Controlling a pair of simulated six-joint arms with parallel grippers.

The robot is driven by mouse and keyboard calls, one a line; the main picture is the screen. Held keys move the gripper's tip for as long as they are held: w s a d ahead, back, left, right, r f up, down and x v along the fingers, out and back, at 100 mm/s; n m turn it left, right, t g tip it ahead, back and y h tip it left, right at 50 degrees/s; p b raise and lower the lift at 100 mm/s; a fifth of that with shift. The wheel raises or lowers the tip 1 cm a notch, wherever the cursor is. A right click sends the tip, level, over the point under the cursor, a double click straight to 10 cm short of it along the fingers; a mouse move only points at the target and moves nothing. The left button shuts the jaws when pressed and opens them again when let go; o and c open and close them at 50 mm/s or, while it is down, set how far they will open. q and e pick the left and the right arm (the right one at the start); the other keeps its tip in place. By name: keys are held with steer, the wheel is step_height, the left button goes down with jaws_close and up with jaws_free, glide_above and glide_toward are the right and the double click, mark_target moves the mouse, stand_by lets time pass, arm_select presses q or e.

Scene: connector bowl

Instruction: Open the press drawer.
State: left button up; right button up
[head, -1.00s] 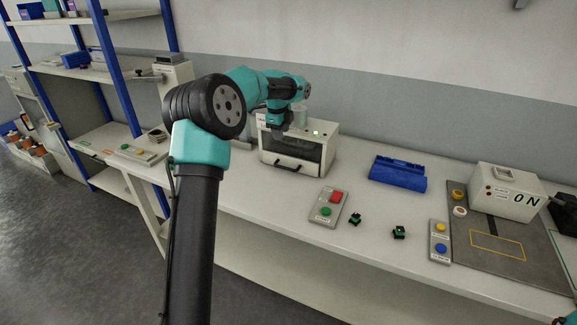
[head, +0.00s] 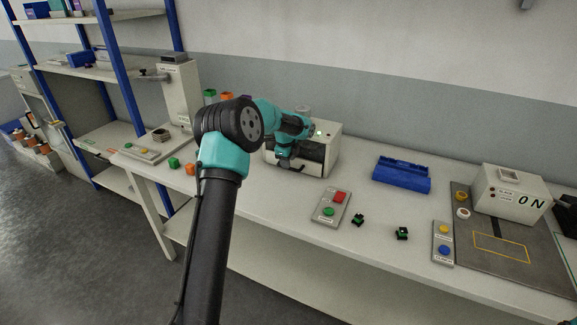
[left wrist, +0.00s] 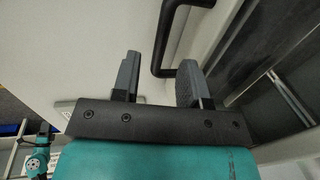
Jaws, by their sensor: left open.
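The press (head: 326,138) is a white box with a dark window, standing on the bench behind my left arm. Its drawer front is low on the near side and partly hidden by my gripper; it looks closed. My left gripper (head: 285,162) is at this front, pointing toward it. In the left wrist view the fingers (left wrist: 158,76) are open, and the black drawer handle (left wrist: 159,52) shows between them in the picture. I cannot tell whether the fingers touch it. My right gripper is out of view.
A control panel with red and green buttons (head: 329,209) lies in front of the press, beside small green-black connectors (head: 359,220). A blue bin (head: 402,175) stands to the right. Green and orange blocks (head: 190,168) lie left of my arm.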

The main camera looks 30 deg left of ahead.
arm_select(q)
steer(key=shift+w+a+f, duration=0.1)
steer(key=shift+w+f, duration=0.05)
steer(key=shift+f, duration=0.6)
steer(key=shift+w+f, duration=0.15)
steer(key=shift+f, duration=0.6)
jaws_close()
